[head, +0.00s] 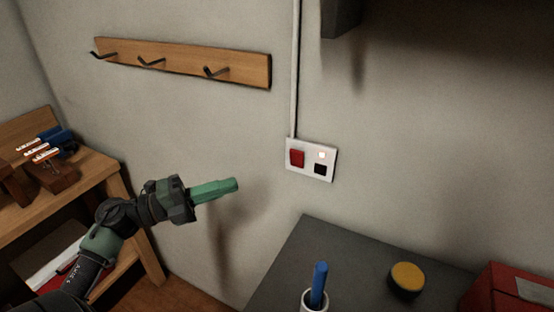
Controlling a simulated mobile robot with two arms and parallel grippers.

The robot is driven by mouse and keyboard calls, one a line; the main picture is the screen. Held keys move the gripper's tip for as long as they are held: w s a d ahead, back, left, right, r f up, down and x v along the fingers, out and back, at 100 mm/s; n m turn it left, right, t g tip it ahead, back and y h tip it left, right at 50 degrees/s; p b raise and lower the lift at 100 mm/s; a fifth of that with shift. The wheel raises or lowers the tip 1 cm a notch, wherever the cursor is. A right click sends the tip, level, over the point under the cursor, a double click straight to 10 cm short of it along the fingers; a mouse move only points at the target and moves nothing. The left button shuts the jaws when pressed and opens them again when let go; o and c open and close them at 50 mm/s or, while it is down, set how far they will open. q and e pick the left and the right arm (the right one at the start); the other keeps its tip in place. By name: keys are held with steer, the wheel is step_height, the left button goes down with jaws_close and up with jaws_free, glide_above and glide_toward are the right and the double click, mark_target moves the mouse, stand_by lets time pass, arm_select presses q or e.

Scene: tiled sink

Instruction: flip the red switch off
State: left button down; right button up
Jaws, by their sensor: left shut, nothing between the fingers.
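The red switch (296,158) sits on the left of a white wall plate (311,175). The plate also carries a small lit white square at upper right and a black square below it. A conduit runs up the wall from the plate. My left gripper (236,185) has green fingers, shut with nothing between them. It points right, to the left of and a little below the plate in the picture, apart from it. Whether the switch is pressed in at one side is too small to tell. My right gripper is not in view.
A grey worktop (290,262) below the plate holds a white cup (314,301) with a blue-handled item, a yellow round object (407,279) and a red box (507,290). A hook rail (185,64) is on the wall. A wooden bench (75,185) stands left.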

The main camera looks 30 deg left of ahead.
arm_select(q)
steer(key=p, duration=0.4)
glide_toward(295, 155)
steer(key=d, duration=0.4)
steer(key=w, duration=0.1)
steer(key=w+r+p, duration=0.1)
steer(key=w, duration=0.1)
steer(key=shift+w+a, duration=0.1)
steer(key=shift+w, duration=0.05)
steer(key=shift+w+f, duration=0.15)
steer(key=shift+w, duration=0.35)
